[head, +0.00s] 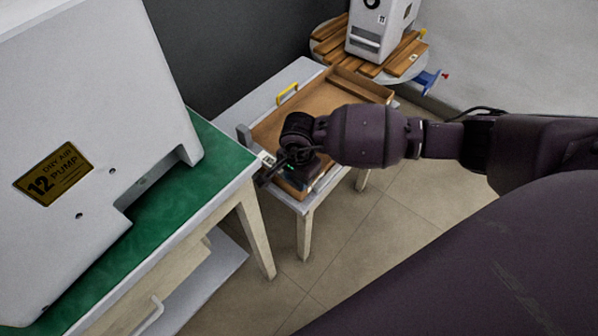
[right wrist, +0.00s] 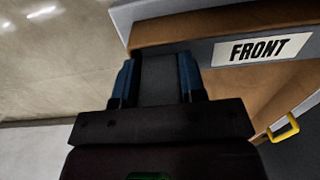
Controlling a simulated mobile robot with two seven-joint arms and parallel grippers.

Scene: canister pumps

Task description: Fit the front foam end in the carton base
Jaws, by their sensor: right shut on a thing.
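The front foam end is a dark grey piece with a white FRONT label (right wrist: 255,49) in the right wrist view. In the head view its grey end (head: 244,135) sticks out beside my right gripper (head: 272,172). My right gripper, with blue fingers (right wrist: 157,80), is shut on the foam end. The brown carton base (head: 335,88) lies on a small grey table, and the foam is at its near-left end. A brown carton wall (right wrist: 180,36) runs close along the foam. My wrist hides much of the foam, and I cannot tell whether it is seated. My left gripper is not in view.
A large white pump (head: 90,120) stands on a green-topped bench (head: 225,150) at left, close to my right gripper. A yellow handle (head: 287,93) is beside the carton. Another white machine (head: 378,30) stands on a round slatted wooden table behind.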

